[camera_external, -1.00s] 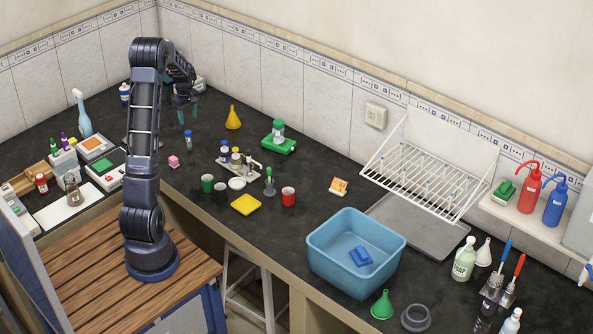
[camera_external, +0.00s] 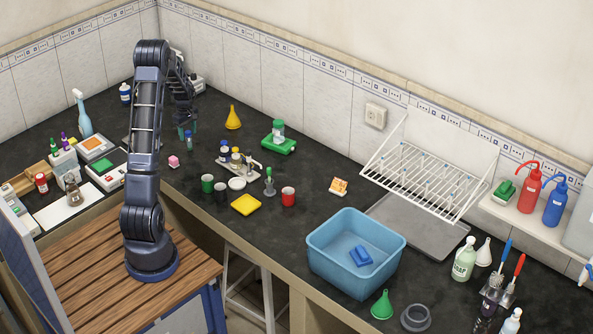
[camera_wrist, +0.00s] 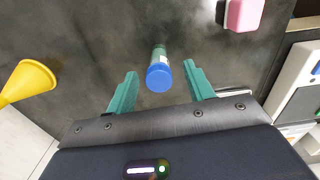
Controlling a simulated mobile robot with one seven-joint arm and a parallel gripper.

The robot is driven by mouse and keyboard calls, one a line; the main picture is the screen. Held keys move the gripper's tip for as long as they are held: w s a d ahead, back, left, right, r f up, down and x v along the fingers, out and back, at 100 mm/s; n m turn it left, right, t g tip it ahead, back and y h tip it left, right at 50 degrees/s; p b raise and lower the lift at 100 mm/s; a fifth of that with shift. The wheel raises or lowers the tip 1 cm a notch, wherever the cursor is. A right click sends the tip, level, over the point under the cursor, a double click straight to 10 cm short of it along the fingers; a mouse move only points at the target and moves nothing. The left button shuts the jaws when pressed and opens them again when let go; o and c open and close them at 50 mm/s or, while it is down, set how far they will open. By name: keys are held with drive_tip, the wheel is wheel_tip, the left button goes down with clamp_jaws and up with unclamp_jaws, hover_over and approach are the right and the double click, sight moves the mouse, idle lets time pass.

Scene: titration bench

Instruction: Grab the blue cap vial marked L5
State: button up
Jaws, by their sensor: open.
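A vial with a blue cap (camera_wrist: 159,78) stands on the dark bench between the two teal fingers of my open gripper (camera_wrist: 158,88) in the wrist view. A pale label shows on its side, but its marking cannot be read. The external view shows the same vial (camera_external: 189,144) just below my gripper (camera_external: 187,130). There is a gap between each finger and the cap in the wrist view.
A pink cube (camera_external: 173,162) lies left of and nearer than the vial; it also shows in the wrist view (camera_wrist: 243,14). The bench immediately around the vial is clear.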

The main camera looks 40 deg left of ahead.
sight(189, 141)
wheel_tip(189, 141, down, 3)
drive_tip(key=shift+f, duration=0.2)
drive_tip(key=c, duration=1.1)
drive_tip(key=shift+r, duration=0.1)
